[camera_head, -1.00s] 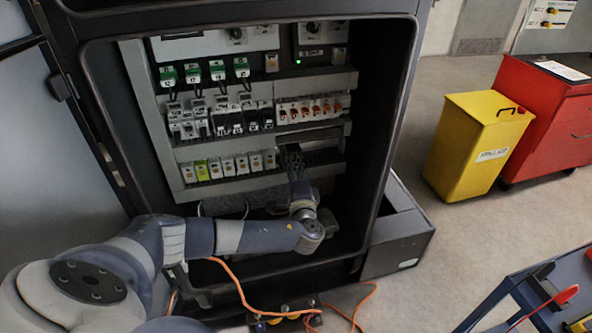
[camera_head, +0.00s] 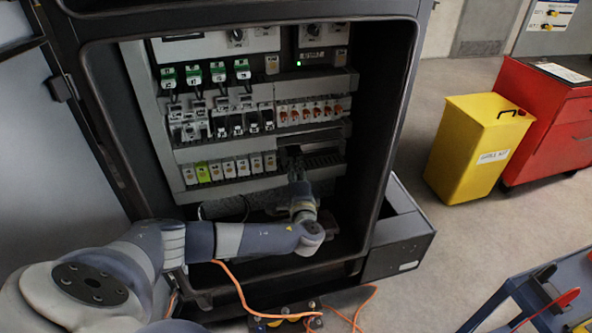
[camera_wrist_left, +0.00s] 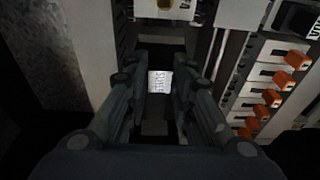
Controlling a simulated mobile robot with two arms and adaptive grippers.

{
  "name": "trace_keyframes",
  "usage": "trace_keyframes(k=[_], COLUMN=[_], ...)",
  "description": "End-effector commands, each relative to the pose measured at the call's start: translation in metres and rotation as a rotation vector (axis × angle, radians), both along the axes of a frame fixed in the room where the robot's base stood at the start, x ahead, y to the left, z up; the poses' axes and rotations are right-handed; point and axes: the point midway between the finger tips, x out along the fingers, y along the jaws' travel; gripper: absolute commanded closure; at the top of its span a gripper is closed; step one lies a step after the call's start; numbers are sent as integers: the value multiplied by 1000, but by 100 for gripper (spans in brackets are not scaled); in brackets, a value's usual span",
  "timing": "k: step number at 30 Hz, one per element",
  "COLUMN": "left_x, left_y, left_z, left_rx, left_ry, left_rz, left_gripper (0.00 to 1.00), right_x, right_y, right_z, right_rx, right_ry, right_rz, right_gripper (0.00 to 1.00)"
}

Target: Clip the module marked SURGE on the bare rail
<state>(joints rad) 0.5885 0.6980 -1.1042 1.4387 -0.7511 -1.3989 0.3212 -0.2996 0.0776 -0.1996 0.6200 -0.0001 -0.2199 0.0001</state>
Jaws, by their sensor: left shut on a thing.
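My left gripper (camera_head: 292,158) reaches up into the open cabinet, at the right end of the lower module row. In the left wrist view its two fingers (camera_wrist_left: 158,90) are closed on a module (camera_wrist_left: 160,82) with a small white label; the turned lettering looks like SURGE. The module's body is mostly dark or hidden between the fingers. A dark, empty stretch of the lower rail (camera_head: 325,159) shows just right of the gripper in the head view. Whether the module touches the rail cannot be told. My right gripper is not in view.
Several modules (camera_head: 228,167) fill the lower row left of the gripper. A row of modules with orange levers (camera_head: 308,111) sits above; it also shows in the left wrist view (camera_wrist_left: 268,97). Orange cable (camera_head: 237,285) lies below the cabinet. A yellow bin (camera_head: 470,150) stands clear at right.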

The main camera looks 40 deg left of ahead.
Motion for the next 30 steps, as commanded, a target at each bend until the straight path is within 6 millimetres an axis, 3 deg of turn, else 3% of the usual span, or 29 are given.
trace_keyframes(k=[13,14,16,17,30], left_x=[2,2,2,2,-4], left_y=[2,2,2,2,-4], left_z=[0,1,1,1,-1], left_rx=[1,1,1,1,-1], left_ry=[-1,-1,-1,-1,2], left_rz=[1,1,1,1,-1], left_gripper=[100,73,57,54,54], right_x=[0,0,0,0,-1], right_y=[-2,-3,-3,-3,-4], right_z=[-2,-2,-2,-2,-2], right_rx=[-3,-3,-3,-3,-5], right_ry=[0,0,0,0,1], right_rz=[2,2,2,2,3], right_gripper=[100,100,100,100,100])
